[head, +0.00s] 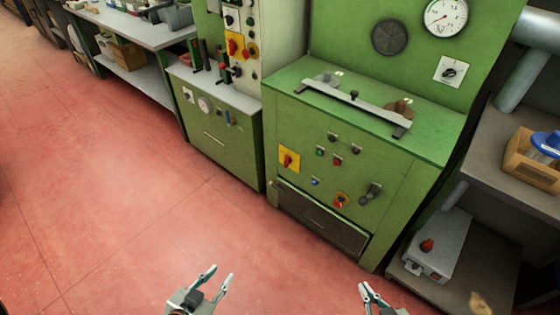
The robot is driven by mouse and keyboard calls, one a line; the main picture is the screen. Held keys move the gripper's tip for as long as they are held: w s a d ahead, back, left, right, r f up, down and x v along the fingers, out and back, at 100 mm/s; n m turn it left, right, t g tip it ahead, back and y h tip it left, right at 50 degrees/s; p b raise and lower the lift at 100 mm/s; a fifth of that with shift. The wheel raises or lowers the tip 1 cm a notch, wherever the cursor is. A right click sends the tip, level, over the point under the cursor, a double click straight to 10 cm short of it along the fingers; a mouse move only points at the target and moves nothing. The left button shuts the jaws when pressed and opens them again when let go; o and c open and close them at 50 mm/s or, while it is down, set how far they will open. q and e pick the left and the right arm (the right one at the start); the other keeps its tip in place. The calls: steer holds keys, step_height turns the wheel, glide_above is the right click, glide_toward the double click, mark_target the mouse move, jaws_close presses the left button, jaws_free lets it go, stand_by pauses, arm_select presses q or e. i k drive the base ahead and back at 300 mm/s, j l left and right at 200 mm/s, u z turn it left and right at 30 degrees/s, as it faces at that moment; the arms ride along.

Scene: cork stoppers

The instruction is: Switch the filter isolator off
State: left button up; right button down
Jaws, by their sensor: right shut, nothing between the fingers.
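Several red-on-yellow rotary switches show in the head view, and I cannot read which one is the filter isolator. One, a square yellow switch with a red handle (289,160), is on the upper left of the green cabinet's front. Two more, a left panel switch (235,44) and a right panel switch (251,51), are on the upright panel behind. My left gripper (222,275) is open and empty above the red floor. My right gripper (370,290) is shut and empty. Both are apart from the cabinet.
The green cabinet (380,165) has small buttons, a grey lever (371,193) and a low drawer (320,222). A metal bar (350,104) lies across its top. A shelf with a wooden box (530,170) and a grey control box (438,248) stands right. The floor in front is clear.

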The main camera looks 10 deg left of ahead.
mark_target(287, 160)
steer(key=i+j, duration=0.1)
steer(key=j, duration=0.3)
steer(key=i+j, duration=0.15)
steer(key=j, duration=0.25)
steer(key=i+j, duration=0.1)
steer(key=j, duration=0.3)
steer(key=i+j, duration=0.15)
steer(key=i, duration=0.3)
